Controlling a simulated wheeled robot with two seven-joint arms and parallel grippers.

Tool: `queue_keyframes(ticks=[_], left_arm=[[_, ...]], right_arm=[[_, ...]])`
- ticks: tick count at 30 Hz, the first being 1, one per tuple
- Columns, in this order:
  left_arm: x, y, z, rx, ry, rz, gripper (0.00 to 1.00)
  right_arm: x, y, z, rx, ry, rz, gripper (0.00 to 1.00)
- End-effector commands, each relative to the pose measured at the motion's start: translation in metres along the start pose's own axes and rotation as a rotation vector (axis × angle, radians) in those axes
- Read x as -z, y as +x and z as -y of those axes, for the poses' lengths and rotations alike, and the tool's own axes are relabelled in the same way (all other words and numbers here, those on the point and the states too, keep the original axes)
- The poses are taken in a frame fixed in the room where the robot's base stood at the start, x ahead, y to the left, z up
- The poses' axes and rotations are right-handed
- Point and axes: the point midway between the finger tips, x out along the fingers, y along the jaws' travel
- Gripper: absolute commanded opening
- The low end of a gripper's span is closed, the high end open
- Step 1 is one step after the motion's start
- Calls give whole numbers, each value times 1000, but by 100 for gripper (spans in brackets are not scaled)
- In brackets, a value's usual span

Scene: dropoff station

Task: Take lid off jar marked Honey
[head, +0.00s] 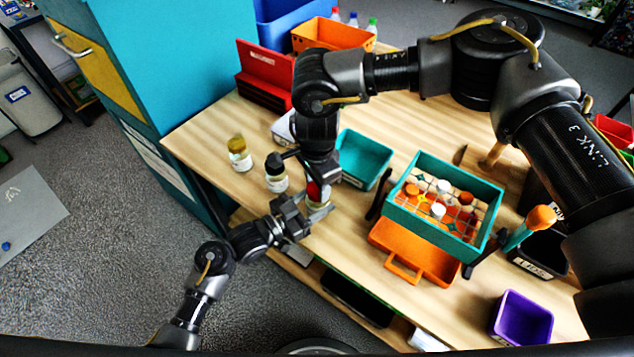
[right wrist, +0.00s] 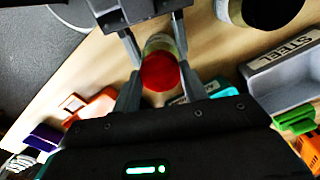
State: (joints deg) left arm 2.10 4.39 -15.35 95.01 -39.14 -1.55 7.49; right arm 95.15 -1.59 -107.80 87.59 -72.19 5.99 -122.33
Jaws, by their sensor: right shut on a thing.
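A glass jar with a red lid (right wrist: 160,72) stands near the table's left edge; in the head view the red lid (head: 314,191) shows beneath my right gripper. Its label cannot be read. My right gripper (head: 318,180) comes down from above, its fingers shut on the red lid; the right wrist view shows a finger on each side. My left gripper (head: 305,212) reaches in low from the left, its fingers closed around the jar body (right wrist: 160,44). The lid appears to sit on the jar. A black-lidded jar (head: 276,181) and a yellowish jar (head: 239,160) stand to the left.
A teal bin (head: 364,143) stands just right of the jar. Farther right are a teal crate (head: 425,221) with a wire grid, an orange tray (head: 392,238) and a purple bin (head: 521,318). A red box (head: 266,70) stands behind.

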Motion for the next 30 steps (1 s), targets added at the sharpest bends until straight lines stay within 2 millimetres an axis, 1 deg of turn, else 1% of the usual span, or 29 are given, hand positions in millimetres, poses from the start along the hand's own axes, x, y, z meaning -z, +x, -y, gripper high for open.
queue_keyframes(ticks=[8,25,30], left_arm=[[-1,0,0,1,-1,2,0],[-1,0,0,1,0,2,0],[-1,0,0,1,0,2,0]], right_arm=[[0,-1,0,0,1,1,15],[0,-20,0,0,1,0,15],[0,-22,0,0,1,0,15]])
